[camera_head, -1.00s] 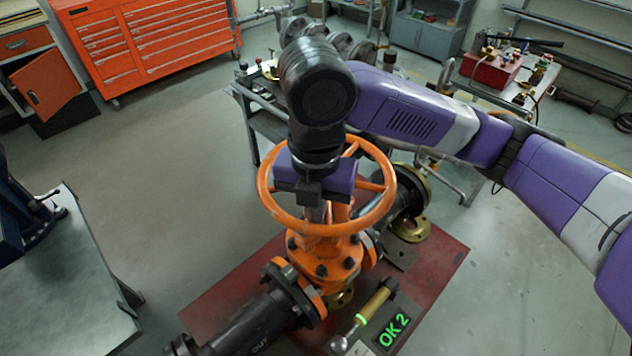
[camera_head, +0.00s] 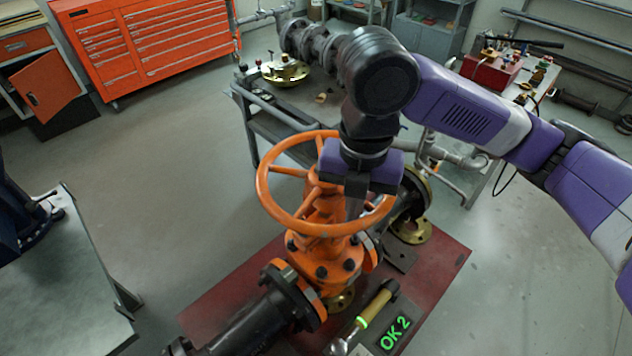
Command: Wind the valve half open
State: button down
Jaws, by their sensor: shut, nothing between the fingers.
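The orange gate valve (camera_head: 325,258) stands upright on a dark red base plate, with its large orange handwheel (camera_head: 264,205) on top. My gripper (camera_head: 354,208) points down over the right part of the wheel, inside or at the rim. It is shut with nothing held. Its purple body hides the right side of the wheel, and I cannot tell whether the fingers touch a spoke or the rim.
A yellow-handled tool (camera_head: 372,308) lies beside the display. A grey bench (camera_head: 70,275) stands at left. Carts with pipework and a red box (camera_head: 490,68) are behind. The floor left of the valve is open.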

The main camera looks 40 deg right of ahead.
jog(key=shift+s+d+f+b, duration=0.1)
jog(key=shift+s+d+b, duration=0.15)
jog(key=shift+d, duration=0.45)
jog(key=shift+s+d+f+b, duration=0.1)
jog(key=shift+d+b, duration=0.1)
jog(key=shift+d, duration=0.45)
notch_tip(320, 180, up, 3)
jog(key=shift+f+p, duration=0.1)
jog(key=shift+p, duration=1.1)
jog(key=shift+w+r, duration=0.1)
jog(key=shift+r, duration=2.2)
